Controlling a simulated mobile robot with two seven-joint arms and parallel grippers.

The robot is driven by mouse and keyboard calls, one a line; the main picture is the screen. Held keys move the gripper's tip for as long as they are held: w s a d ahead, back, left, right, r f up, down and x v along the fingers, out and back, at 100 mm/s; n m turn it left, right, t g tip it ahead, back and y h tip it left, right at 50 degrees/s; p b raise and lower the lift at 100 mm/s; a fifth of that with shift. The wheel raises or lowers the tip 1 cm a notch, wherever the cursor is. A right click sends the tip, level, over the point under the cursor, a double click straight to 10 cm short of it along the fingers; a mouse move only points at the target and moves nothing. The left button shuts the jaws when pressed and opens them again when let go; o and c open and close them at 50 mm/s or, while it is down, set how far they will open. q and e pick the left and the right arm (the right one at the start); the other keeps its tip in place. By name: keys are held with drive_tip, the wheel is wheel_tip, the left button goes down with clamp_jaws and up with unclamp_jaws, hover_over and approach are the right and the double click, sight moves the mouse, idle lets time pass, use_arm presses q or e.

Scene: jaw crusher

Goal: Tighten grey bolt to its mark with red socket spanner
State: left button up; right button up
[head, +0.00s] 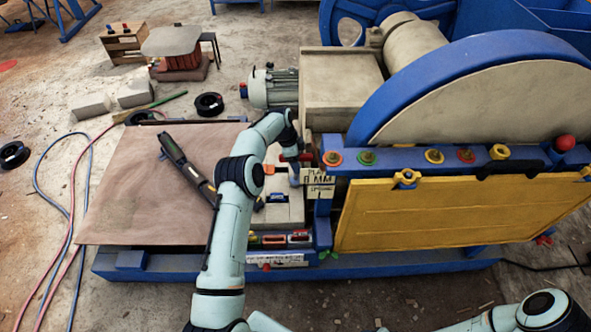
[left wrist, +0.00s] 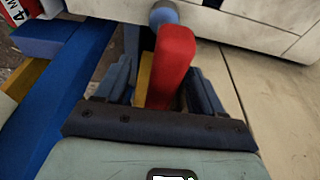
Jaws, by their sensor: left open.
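A red block-like handle (left wrist: 172,65) stands between the fingers of my open left gripper (left wrist: 160,88) in the left wrist view, with a gap to the right finger. A blue-grey round end (left wrist: 163,12) shows just beyond it. This looks like the red socket spanner. In the head view my left gripper is mostly hidden by its own arm, and a small red part (head: 297,157) shows beside it at the machine's left end. I cannot tell which bolt on the blue rail (head: 400,157) is the grey one, and its mark is not readable. My right gripper is out of view.
The rail carries several bolts with coloured rings above a yellow panel (head: 450,212). A sign (head: 318,181) stands at the rail's left end. A dark tool (head: 187,165) lies on the brown sheet (head: 120,185). A large flywheel (head: 490,105) rises behind the rail.

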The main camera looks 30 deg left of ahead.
use_arm(q)
clamp_jaws()
drive_tip(key=shift+r+n, duration=0.1)
drive_tip(key=shift+n, duration=0.2)
drive_tip(key=shift+w+r, duration=0.1)
